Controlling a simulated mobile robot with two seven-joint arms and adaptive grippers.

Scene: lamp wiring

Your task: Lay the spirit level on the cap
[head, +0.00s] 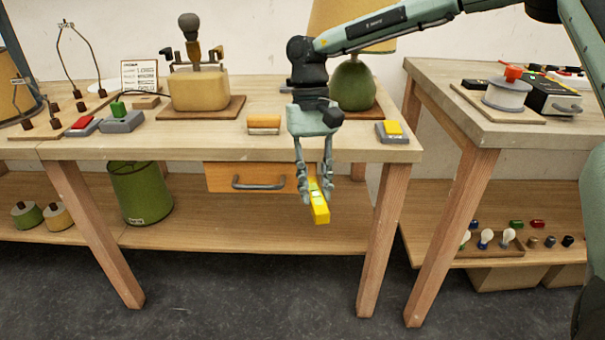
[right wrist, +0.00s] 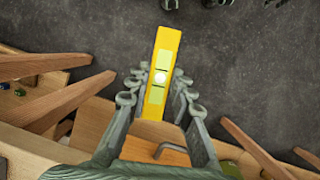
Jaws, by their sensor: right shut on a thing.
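The yellow spirit level (head: 320,211) is in my right gripper (head: 316,186), in front of the table's front edge and below the tabletop, clear of the table. In the right wrist view the level (right wrist: 162,70) lies lengthwise between the fingers, with its pale green vial windows facing the camera. The fingers are shut on it. I cannot tell for sure which thing is the cap; a tan block-shaped lamp body (head: 198,92) with a dark knob on its stem stands on a wooden board at the back of the table. My left gripper is not in view.
A green lamp base (head: 353,84) with a tan shade stands behind my right arm. An orange-topped block (head: 264,123) and a yellow-topped block (head: 393,130) sit near the front edge. A drawer (head: 258,178) hangs below.

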